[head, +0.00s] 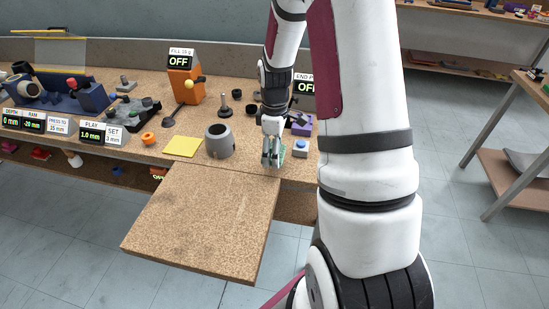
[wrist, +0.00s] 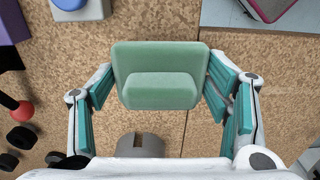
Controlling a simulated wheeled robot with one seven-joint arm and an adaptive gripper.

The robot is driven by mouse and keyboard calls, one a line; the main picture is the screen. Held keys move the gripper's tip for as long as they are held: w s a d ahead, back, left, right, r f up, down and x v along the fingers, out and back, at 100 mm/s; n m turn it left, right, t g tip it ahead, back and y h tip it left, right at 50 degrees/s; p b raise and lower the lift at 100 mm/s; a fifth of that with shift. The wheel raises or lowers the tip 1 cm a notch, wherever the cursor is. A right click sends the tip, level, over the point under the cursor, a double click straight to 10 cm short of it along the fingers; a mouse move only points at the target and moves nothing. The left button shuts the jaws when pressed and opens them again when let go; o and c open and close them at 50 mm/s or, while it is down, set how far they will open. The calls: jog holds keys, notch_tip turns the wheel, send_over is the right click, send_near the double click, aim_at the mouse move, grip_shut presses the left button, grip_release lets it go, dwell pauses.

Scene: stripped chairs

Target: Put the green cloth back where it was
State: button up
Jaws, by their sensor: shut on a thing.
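The green cloth (wrist: 160,75) is a folded, cushion-like block between the two fingers of my gripper (wrist: 163,88) in the wrist view. The teal finger pads close on its left and right sides. In the head view my gripper (head: 272,156) points down over the bench's front edge, just right of the grey slotted cup. A sliver of green cloth (head: 281,155) shows there beside the fingers. I cannot tell whether the cloth touches the bench top.
The grey slotted cup (head: 219,143) and a yellow square (head: 183,146) stand to the left. A blue-button box (head: 301,149) is close on the right. An orange OFF machine (head: 185,85) stands behind. The pulled-out board (head: 200,220) in front is bare.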

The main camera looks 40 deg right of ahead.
jog(key=shift+f, duration=1.75)
jog(key=shift+f, duration=0.1)
jog(key=o, duration=1.1)
notch_tip(320, 180, up, 12)
jog(key=shift+r+p, duration=0.1)
jog(key=shift+p, duration=0.2)
jog(key=s+a+r+m+t, duration=0.1)
jog(key=s+a+r+m, duration=0.1)
jog(key=s+a+r, duration=0.35)
jog(key=s+a+r+m+t, duration=0.1)
jog(key=s+a+r+m, duration=0.15)
jog(key=a+r, duration=0.5)
jog(key=s+a+r+m, duration=0.1)
jog(key=s+a, duration=0.2)
jog(key=s, duration=0.4)
jog(key=s+a+r+m+t, duration=0.1)
jog(key=s+a+r+m, duration=0.1)
jog(key=s, duration=0.5)
jog(key=shift+a+r, duration=0.2)
jog(key=shift+a, duration=0.65)
